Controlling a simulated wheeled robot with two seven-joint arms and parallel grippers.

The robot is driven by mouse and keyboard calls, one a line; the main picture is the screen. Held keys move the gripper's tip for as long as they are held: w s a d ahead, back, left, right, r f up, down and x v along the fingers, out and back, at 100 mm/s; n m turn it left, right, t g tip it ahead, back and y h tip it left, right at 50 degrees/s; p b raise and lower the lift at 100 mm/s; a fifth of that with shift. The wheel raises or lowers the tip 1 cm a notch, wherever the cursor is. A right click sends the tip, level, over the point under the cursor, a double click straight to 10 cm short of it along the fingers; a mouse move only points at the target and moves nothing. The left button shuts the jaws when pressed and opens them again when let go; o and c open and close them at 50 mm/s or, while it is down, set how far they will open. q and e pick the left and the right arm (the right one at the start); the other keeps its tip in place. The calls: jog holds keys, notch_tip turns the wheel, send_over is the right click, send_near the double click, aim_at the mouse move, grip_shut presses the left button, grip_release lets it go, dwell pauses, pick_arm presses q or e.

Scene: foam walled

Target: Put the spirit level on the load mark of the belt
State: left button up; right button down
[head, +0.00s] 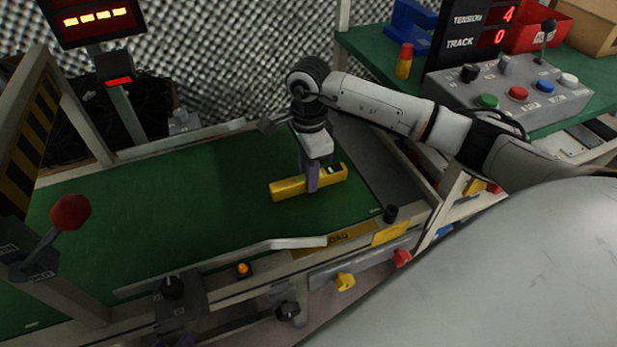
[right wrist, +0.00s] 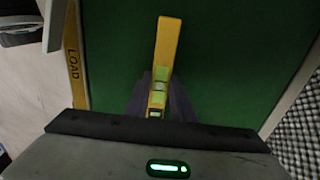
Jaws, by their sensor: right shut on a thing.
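The yellow spirit level (head: 290,188) is in my right gripper (head: 312,186), over the right end of the green belt (head: 180,205). The gripper is shut around its middle from above. I cannot tell whether the level touches the belt or is just above it. In the right wrist view the spirit level (right wrist: 167,48) points away from the gripper (right wrist: 160,100), with its green vials showing. The yellow load mark (head: 350,235) is on the belt's near edge frame, and its LOAD lettering (right wrist: 73,62) shows in the right wrist view. My left gripper is not in view.
A pale guide bar (head: 300,242) runs along the belt's near edge. A red-knobbed lever (head: 70,212) stands at the left. A grey control box (head: 510,92) with coloured buttons sits on the green table at the right. The middle of the belt is clear.

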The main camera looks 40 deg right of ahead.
jog(key=shift+f, duration=0.15)
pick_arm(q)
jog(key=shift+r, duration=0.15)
pick_arm(e)
jog(key=c, duration=1.5)
grip_release()
jog(key=shift+c, duration=0.2)
jog(key=shift+r, duration=0.35)
pick_arm(q)
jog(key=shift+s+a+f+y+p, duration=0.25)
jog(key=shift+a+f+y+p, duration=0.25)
jog(key=shift+p, duration=0.6)
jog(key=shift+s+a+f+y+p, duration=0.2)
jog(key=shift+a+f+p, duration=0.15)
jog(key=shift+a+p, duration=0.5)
pick_arm(e)
notch_tip(320, 180, up, 12)
jog(key=shift+f, duration=0.2)
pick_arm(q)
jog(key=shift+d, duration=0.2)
